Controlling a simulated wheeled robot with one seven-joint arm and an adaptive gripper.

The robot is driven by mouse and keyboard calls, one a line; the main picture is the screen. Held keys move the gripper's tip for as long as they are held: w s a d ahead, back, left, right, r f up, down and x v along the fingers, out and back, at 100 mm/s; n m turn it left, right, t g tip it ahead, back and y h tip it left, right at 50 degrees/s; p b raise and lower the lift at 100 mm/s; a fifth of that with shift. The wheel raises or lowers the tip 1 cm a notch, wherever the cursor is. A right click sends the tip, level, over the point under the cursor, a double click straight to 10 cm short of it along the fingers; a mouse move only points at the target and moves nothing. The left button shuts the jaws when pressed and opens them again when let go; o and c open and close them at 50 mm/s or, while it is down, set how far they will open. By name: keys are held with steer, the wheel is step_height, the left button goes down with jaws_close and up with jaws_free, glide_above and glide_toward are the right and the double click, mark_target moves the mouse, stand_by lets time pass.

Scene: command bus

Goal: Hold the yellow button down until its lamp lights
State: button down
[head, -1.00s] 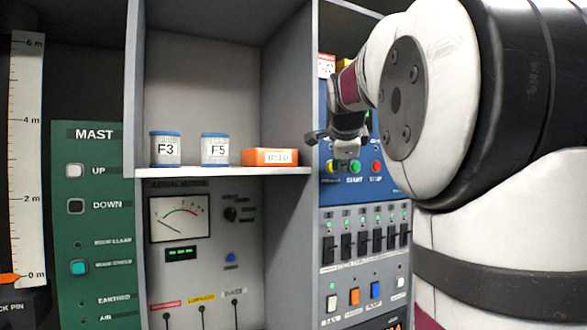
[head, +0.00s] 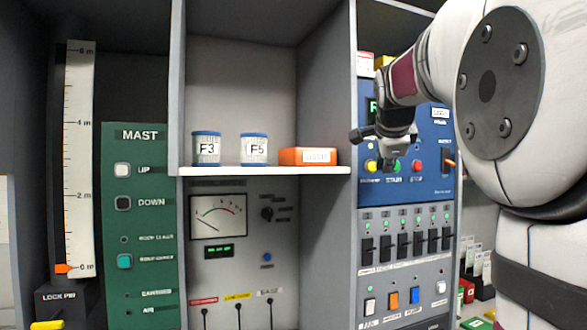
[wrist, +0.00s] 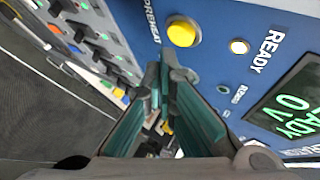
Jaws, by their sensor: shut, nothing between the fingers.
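The yellow button (head: 371,166) is on the blue panel, left of a green and a red button. In the wrist view the yellow button (wrist: 182,33) is whole and uncovered beside the word PREHEAT. A round lamp (wrist: 238,46) by the word READY looks bright, pale yellow-white. My gripper (wrist: 170,66) is shut and empty, its fingertips just below the button in the picture. They appear apart from it. In the head view my gripper (head: 394,158) is in front of the blue panel, over the green button and just right of the yellow one.
A display (wrist: 292,108) on the panel reads READY 0 V. Below the blue panel are several black switches (head: 402,246) and coloured rockers. A shelf (head: 265,170) to the left holds two cans and an orange box. A green MAST panel (head: 140,220) stands further left.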

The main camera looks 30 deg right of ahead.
steer(key=shift+s+a+b, duration=0.1)
steer(key=shift+s+a, duration=0.1)
steer(key=shift+s, duration=0.6)
steer(key=shift+s+a+b, duration=0.15)
steer(key=shift+s, duration=0.6)
steer(key=shift+s+a+b, duration=0.1)
steer(key=shift+s+a, duration=0.1)
steer(key=shift+s, duration=0.6)
steer(key=s+a+f+n+y, duration=0.1)
steer(key=a+f+n+y, duration=0.2)
steer(key=a+f+n, duration=0.65)
steer(key=a+f+n+y, duration=0.3)
steer(key=a+f+n, duration=0.15)
steer(key=a, duration=0.95)
steer(key=s+a+f+n+g+y, duration=0.2)
steer(key=s+a+f+n, duration=1)
steer(key=a+f, duration=0.2)
step_height(320, 180, down, 2)
steer(key=shift+f+g+y, duration=0.2)
steer(key=shift+g+y, duration=0.1)
steer(key=shift+g, duration=0.1)
steer(key=shift+s+d, duration=0.1)
